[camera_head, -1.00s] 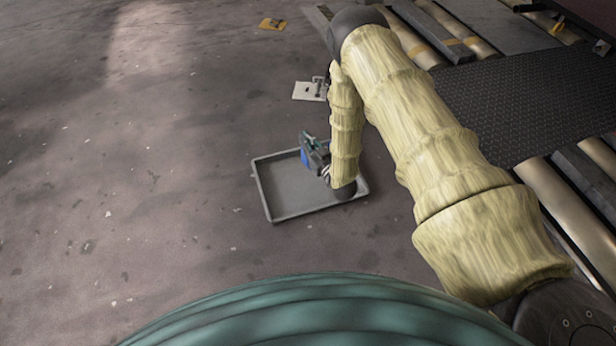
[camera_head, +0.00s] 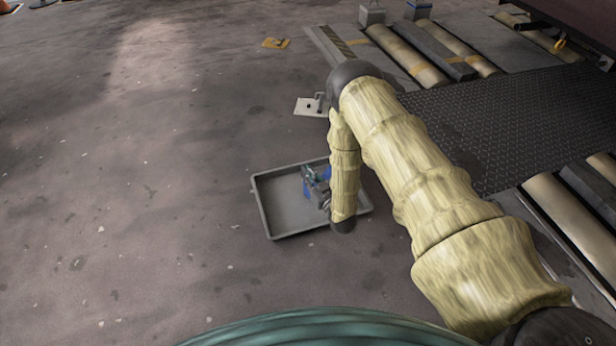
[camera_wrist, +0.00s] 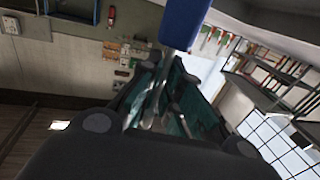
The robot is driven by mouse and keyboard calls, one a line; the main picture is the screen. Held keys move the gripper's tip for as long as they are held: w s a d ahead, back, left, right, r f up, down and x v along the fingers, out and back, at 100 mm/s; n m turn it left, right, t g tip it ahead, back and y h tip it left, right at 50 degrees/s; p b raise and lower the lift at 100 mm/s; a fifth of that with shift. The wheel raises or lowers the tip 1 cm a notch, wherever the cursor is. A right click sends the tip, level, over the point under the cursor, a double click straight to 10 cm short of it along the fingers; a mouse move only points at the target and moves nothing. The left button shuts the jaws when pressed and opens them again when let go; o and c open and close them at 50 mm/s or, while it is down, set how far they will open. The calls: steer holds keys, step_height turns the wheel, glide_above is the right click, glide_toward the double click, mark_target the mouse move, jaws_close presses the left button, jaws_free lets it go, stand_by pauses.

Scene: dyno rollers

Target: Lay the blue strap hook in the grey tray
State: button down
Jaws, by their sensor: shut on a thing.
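The grey tray (camera_head: 262,208) lies on the floor left of my forearm. It is shallow and rectangular, and my arm covers part of its right side. My gripper (camera_head: 314,186) is over the right part of the tray, shut on the blue strap hook (camera_head: 306,190). Only a small blue patch of the hook shows there. In the wrist view the blue strap hook (camera_wrist: 185,22) sticks out beyond the fingers of my gripper (camera_wrist: 160,95). I cannot tell whether the hook touches the tray floor.
A pale plate (camera_head: 308,106) with a dark fitting lies beyond the tray. A yellow item (camera_head: 276,43) lies farther back. Rollers (camera_head: 408,55) and a dark tread plate (camera_head: 510,120) take up the right side. The floor to the left is clear.

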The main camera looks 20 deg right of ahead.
steer(key=c, duration=1.6)
jaws_free()
steer(key=shift+s+r, duration=0.1)
steer(key=shift+r, duration=0.05)
steer(key=shift+p+v, duration=2.95)
steer(key=shift+v, duration=2.9)
